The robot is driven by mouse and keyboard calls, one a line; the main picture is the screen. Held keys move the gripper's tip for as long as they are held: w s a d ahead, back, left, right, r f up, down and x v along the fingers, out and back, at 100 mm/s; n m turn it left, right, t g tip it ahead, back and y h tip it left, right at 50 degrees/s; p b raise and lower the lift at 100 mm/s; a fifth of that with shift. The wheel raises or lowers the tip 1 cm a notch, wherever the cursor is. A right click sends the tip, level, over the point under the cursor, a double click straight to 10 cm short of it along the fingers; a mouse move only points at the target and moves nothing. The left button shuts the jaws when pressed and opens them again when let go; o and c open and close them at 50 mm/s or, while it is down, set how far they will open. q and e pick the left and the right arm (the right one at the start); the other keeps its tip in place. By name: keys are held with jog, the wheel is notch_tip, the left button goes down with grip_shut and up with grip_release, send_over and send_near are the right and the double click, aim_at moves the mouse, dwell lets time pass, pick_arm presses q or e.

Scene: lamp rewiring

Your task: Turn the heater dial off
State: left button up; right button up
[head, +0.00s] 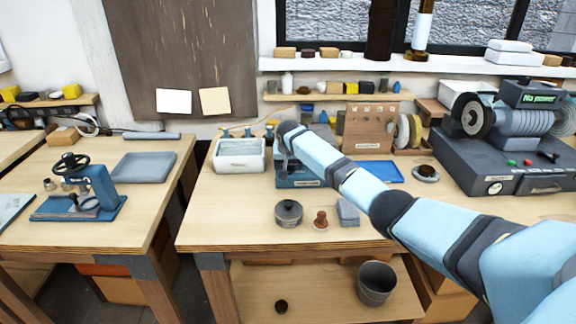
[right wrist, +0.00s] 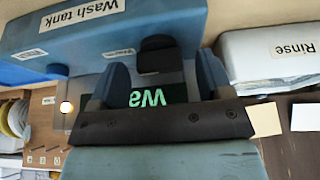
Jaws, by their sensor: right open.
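The heater dial (right wrist: 155,55) is a dark knob on the grey front panel of the blue wash tank (right wrist: 110,25), shown upside down in the right wrist view. In the head view the wash tank (head: 298,182) is mostly behind my right arm, and the dial is hidden. My left gripper is not in view.
A white rinse tank (head: 240,157) stands just left of the wash tank. A blue tray (head: 378,172) lies to the right. The bench's front left is clear.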

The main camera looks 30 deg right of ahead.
jog(key=shift+w+f, duration=0.1)
jog(key=shift+f, duration=0.05)
jog(key=c, duration=0.9)
